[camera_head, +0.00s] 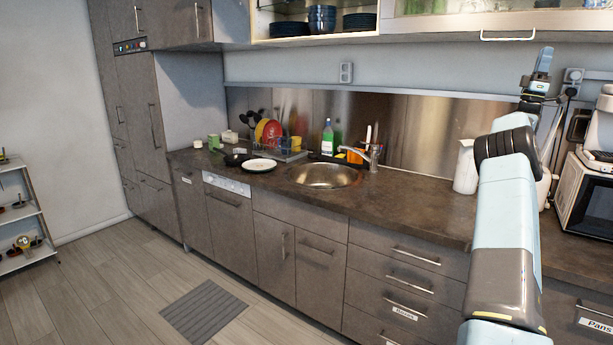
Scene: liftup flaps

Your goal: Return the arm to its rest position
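My arm rises on the right side of the head view, in front of the counter. My gripper (538,62) is at its top end, raised near the underside of the upper cabinets, close to the long bar handle. It is small and seen from the side, so I cannot tell whether its fingers are open or shut. I see no object in it. The upper cabinet (416,30) in the middle has an open front, with dark bowls and plates inside. The lift-up flap (470,22) right of it carries a white handle (507,35).
The counter (420,207) holds a sink (325,176), a white plate (259,165), a dish rack, bottles and a white pitcher (466,168). A microwave (588,195) stands at the right, close to my arm. A shelf (22,215) stands at the left. The floor at front left is clear except for a grey mat (204,311).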

